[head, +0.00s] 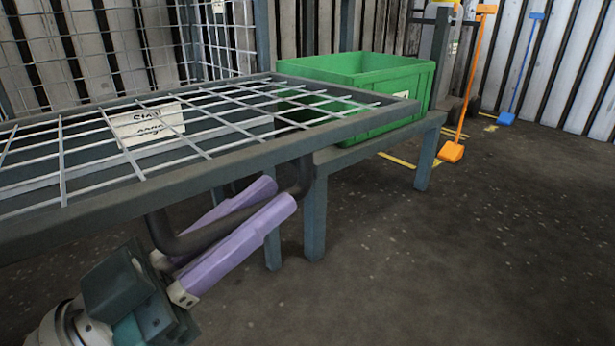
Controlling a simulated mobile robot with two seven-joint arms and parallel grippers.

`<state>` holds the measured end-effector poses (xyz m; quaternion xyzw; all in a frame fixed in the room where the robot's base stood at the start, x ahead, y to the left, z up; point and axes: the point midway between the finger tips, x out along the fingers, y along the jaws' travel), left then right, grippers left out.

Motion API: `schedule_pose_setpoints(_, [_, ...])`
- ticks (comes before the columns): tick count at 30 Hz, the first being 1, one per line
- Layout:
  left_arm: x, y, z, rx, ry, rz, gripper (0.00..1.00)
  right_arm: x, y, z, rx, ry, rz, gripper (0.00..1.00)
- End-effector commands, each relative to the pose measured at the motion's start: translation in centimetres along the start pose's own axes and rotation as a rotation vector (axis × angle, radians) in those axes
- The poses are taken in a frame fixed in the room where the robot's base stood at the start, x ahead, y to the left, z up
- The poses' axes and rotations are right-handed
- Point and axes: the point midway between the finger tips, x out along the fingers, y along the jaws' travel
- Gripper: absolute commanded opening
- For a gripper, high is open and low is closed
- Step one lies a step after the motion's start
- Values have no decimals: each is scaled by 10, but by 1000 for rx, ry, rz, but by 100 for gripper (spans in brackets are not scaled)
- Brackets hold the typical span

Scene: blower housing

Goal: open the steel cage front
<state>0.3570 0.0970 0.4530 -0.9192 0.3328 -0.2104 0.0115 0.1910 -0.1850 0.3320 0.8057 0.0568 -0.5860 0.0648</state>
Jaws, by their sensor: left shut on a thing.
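The steel cage front (215,170) is a grey frame with a wire mesh. It spans the left and middle of the head view at a slant, its near edge toward me. A dark bent bar handle (222,228) hangs off that near edge. My left gripper (272,198), with two purple fingers, comes from the lower left and is shut on the handle, one finger on each side of the bar. A white handwritten label (145,125) shows at the mesh. My right gripper is not in view.
A green crate (400,78) stands on a grey bench (385,147) behind the front's right end. An orange tool (452,151) and a blue tool (506,118) stand near the corrugated wall (555,70). The floor at the right is clear.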

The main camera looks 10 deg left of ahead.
Motion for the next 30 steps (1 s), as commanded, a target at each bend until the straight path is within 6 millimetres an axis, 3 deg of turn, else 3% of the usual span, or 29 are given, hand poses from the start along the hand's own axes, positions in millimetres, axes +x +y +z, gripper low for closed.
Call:
schedule_pose_setpoints(5, [0, 0, -1, -3, -3, -2, 0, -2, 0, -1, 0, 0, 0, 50])
schedule_pose_setpoints(16, [19, -6, -46, -138, -1, -58, 0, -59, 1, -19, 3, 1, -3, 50])
schedule_pose_setpoints(29, [20, -6, -47, -167, 3, -69, 0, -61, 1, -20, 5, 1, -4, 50])
schedule_pose_setpoints(30, [20, -6, -47, -167, 3, -69, 21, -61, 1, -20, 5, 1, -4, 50])
